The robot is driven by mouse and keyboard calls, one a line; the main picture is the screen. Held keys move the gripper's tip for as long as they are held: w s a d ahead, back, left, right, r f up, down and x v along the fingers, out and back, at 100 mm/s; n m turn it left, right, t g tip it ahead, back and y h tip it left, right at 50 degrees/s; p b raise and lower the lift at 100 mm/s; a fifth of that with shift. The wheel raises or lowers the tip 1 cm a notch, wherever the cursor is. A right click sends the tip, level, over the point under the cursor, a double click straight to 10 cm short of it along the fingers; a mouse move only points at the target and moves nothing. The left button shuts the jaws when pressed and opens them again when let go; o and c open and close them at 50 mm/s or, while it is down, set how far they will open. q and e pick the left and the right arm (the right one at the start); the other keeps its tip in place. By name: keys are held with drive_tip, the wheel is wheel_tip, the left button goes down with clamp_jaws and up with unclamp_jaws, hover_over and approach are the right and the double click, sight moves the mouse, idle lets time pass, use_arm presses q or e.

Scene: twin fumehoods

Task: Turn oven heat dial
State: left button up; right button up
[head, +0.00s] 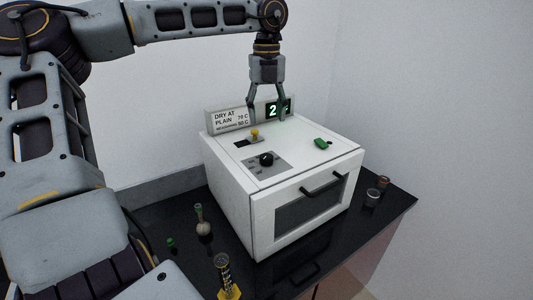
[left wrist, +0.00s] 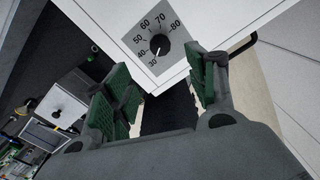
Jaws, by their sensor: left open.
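The white oven (head: 228,185) stands on a black bench. Its black round heat dial (head: 266,159) sits on a grey plate on the oven top, near the front left. In the left wrist view the dial (left wrist: 159,45) has a scale from 30 to 80, and its light mark seems to point near 30. My left gripper (head: 267,118) is open and empty, pointing down over the back of the oven top, behind the dial and apart from it. In the wrist view its two fingers (left wrist: 161,72) flank the view just below the dial. My right gripper is not in view.
A sign (head: 230,118) reads "DRY AT", with PLAIN 70 C and another line at 50 C. Beside it a green-digit display (head: 272,111) is partly hidden by a finger. A yellow-tipped switch (head: 254,134) and green button (head: 321,142) are on top. A flask (head: 204,228) and cylinder (head: 223,268) stand front left.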

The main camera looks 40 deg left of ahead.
sight(267, 156)
use_arm(q)
wheel_tip(267, 156, down, 13)
drive_tip(key=shift+f+p, duration=0.15)
drive_tip(key=shift+p, duration=0.95)
drive_tip(key=shift+c, duration=0.2)
drive_tip(key=c, duration=1)
